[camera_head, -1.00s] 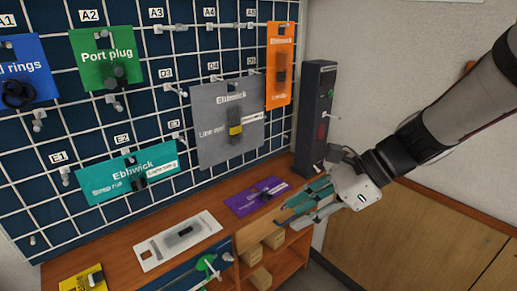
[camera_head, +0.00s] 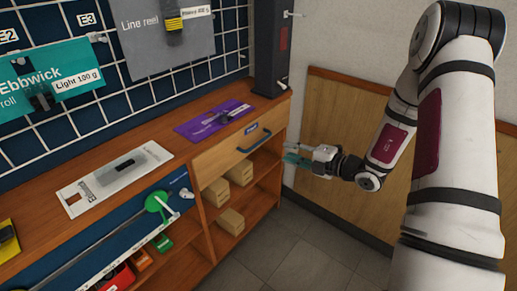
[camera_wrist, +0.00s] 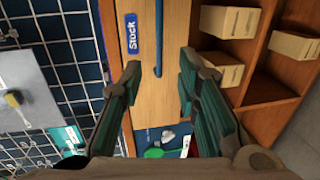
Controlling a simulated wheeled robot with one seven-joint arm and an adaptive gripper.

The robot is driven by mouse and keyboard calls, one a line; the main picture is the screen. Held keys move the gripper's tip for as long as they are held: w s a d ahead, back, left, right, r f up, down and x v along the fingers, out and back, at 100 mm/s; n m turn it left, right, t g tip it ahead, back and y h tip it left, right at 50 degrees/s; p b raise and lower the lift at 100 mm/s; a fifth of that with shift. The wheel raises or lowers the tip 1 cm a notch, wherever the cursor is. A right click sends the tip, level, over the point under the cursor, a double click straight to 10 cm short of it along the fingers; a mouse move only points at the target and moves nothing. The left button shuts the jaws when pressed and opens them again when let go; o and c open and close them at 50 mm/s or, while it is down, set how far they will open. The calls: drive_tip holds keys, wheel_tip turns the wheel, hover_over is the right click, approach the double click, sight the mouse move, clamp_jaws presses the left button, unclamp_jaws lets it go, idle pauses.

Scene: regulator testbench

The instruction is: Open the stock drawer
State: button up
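The stock drawer (camera_head: 212,163) has a light wood front under the right end of the bench top and looks flush with the bench. It carries a blue bar handle (camera_head: 254,141) and a small blue "Stock" label (camera_head: 251,128). My gripper (camera_head: 291,156) is open and empty, apart from the drawer, to the right of the handle in the head view. In the wrist view the drawer front (camera_wrist: 147,100) fills the middle, with the handle (camera_wrist: 159,38) ahead between the two teal fingers (camera_wrist: 160,64). The label (camera_wrist: 131,35) shows left of the handle.
Open shelves with several cardboard boxes (camera_head: 215,193) lie below the drawer. Floor (camera_head: 300,262) in front is clear.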

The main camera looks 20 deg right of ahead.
sight(259, 143)
drive_tip(key=b+x, duration=0.3)
drive_tip(key=x, duration=1)
drive_tip(key=shift+w+a+b, duration=0.15)
drive_tip(key=shift+w+b, duration=0.05)
drive_tip(key=shift+b, duration=0.2)
clamp_jaws()
